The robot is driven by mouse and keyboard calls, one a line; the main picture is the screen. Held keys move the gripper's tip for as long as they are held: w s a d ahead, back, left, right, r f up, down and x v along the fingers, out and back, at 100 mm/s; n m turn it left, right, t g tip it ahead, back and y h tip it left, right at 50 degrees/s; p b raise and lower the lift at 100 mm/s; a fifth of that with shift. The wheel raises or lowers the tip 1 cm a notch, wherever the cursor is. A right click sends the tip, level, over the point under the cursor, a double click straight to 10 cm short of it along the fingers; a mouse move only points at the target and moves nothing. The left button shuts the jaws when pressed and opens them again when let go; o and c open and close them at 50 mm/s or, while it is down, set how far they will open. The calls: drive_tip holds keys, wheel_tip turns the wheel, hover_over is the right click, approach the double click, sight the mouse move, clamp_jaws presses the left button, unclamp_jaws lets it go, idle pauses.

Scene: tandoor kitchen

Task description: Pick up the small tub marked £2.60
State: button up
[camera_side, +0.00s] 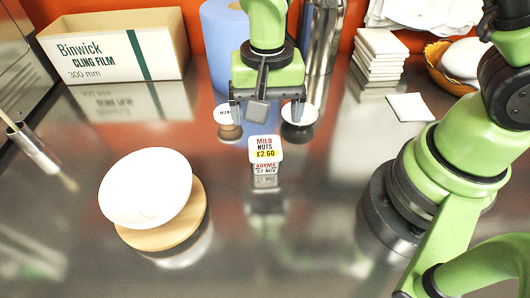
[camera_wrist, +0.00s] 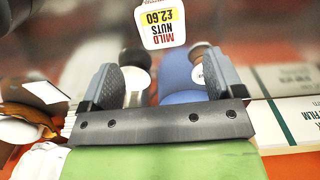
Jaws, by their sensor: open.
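The small tub marked £2.60 (camera_side: 265,149) stands upright on the steel counter, its white lid reading "MILD NUTS". Its lid also shows at the top of the wrist view (camera_wrist: 161,24), beyond the fingertips. My gripper (camera_side: 267,112) is open and empty, pointing down behind the tub as the side view sees it. In the wrist view its two grey fingers (camera_wrist: 160,75) stand wide apart, with the tub clear of both.
Two other small tubs stand near my fingers: a left one (camera_side: 228,117) and a dark one with a white lid (camera_side: 299,114). A white bowl (camera_side: 146,188) sits tilted on a round wooden board (camera_side: 187,228). A cling film box (camera_side: 120,50) and white tile stack (camera_side: 379,58) stand behind.

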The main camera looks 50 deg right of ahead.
sight(265, 147)
wheel_tip(265, 147, down, 9)
drive_tip(key=shift+a+f, duration=0.15)
drive_tip(key=c, duration=0.9)
